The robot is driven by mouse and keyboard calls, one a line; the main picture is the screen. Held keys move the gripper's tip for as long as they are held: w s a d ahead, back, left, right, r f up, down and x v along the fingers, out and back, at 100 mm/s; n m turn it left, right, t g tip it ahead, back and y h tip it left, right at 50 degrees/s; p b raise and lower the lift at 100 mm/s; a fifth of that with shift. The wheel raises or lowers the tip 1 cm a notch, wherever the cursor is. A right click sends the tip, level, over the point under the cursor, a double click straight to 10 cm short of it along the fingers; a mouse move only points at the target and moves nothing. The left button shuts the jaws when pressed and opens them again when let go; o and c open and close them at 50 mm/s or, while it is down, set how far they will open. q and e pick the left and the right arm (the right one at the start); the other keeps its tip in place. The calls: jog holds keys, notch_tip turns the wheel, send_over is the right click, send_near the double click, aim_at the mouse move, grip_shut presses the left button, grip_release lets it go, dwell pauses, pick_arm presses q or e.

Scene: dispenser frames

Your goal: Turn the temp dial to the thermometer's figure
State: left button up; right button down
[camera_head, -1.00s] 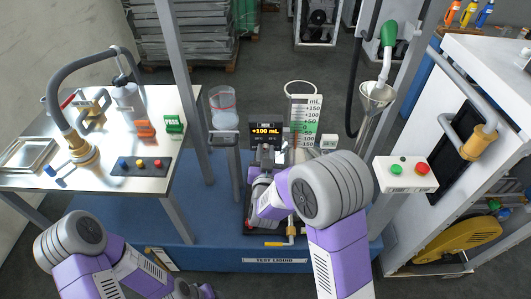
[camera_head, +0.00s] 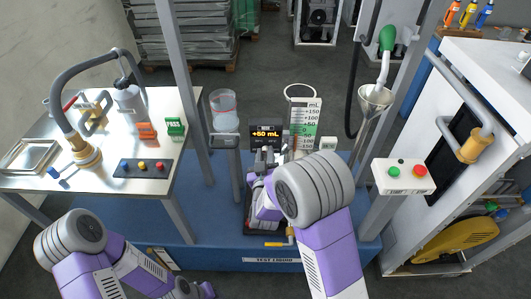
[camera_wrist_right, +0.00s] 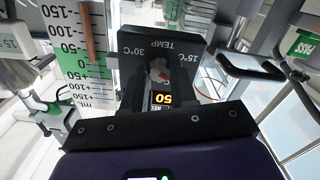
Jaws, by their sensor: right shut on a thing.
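The temp dial (camera_wrist_right: 158,72) is a pale knob with a red-orange mark on a dark panel labelled TEMP (camera_wrist_right: 165,45), with 30°C and 15°C printed at its sides. My right gripper (camera_wrist_right: 163,82) is shut on the dial, a dark finger on each side; its fingers partly hide the knob. In the head view my right gripper (camera_head: 266,158) is at the dispenser, below the display (camera_head: 265,135) that reads +50 mL. A small white box, likely the thermometer (camera_wrist_right: 12,45), appears to read 15 in the wrist view.
A graduated mL scale (camera_head: 305,122) stands behind the dispenser. A clear cup (camera_head: 223,110) stands to its left and a funnel (camera_head: 375,97) to its right. A button box (camera_head: 405,174) is right of my arm. The steel table (camera_head: 105,190) stands at the left.

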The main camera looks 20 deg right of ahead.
jog(key=n+p, duration=0.2)
jog(key=n, duration=0.2)
jog(key=shift+a+n, duration=0.1)
jog(key=shift+n, duration=0.3)
jog(key=shift+n+p, duration=1.35)
jog(key=shift+n, duration=1.15)
jog(key=c, duration=0.9)
grip_release()
jog(key=v, duration=0.7)
jog(key=shift+s+p, duration=0.3)
jog(key=shift+p, duration=0.1)
